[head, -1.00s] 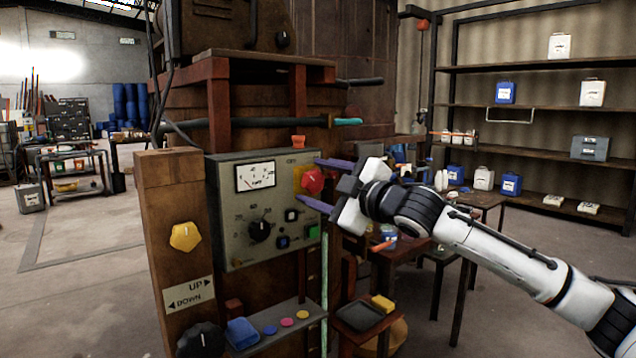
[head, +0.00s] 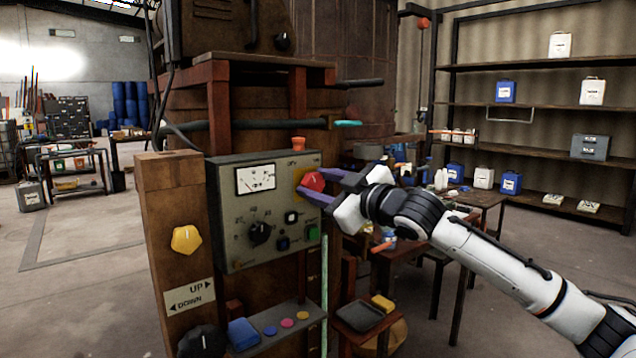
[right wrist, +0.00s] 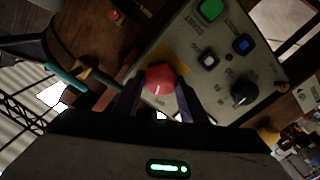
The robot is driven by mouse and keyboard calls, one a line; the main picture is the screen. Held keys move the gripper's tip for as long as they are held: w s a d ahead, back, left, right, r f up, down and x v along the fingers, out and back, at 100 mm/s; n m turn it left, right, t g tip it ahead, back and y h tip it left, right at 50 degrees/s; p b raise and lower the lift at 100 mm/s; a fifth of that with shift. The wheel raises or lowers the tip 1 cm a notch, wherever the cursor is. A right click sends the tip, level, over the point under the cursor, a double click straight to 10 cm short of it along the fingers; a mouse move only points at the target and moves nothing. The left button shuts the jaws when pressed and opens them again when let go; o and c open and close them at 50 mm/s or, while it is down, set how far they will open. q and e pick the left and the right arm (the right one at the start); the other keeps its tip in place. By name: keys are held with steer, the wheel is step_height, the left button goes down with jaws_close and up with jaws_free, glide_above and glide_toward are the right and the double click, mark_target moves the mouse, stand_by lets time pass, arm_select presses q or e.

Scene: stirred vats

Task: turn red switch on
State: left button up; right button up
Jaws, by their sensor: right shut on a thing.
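The red switch (head: 314,181) is a round knob at the upper right of the grey control panel (head: 226,215). A yellow patch shows beside it. My right gripper (head: 314,186) has its purple fingers on either side of the knob, shut on it. In the right wrist view the red knob (right wrist: 160,79) sits between the two fingertips (right wrist: 158,84), and a pale mark shows on its face. My left gripper is not in view.
The panel also has a meter (head: 256,178), a black dial (head: 260,232), small buttons and a green button (head: 312,232). An orange knob (head: 298,143) sits just above. A yellow knob (head: 186,239) is on the wooden post. A low shelf (head: 280,325) juts out below.

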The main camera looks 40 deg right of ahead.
steer(key=m+p, duration=0.1)
steer(key=m, duration=0.2)
steer(key=shift+m, duration=0.4)
steer(key=m+p, duration=0.1)
steer(key=m, duration=0.1)
steer(key=shift+d+m, duration=0.1)
steer(key=shift+m, duration=0.3)
steer(key=shift+r+m+p, duration=0.1)
steer(key=shift+m+p, duration=1.8)
steer(key=shift+m, duration=0.2)
arm_select(q)
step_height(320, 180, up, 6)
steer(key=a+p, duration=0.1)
steer(key=p, duration=0.1)
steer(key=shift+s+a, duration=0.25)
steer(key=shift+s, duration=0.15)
arm_select(e)
steer(key=shift+d+f+m, duration=0.1)
steer(key=shift+f+m, duration=0.1)
steer(key=shift+m, duration=1.3)
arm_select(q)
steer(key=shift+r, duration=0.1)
arm_select(e)
steer(key=o, duration=1.1)
steer(key=shift+c, duration=0.2)
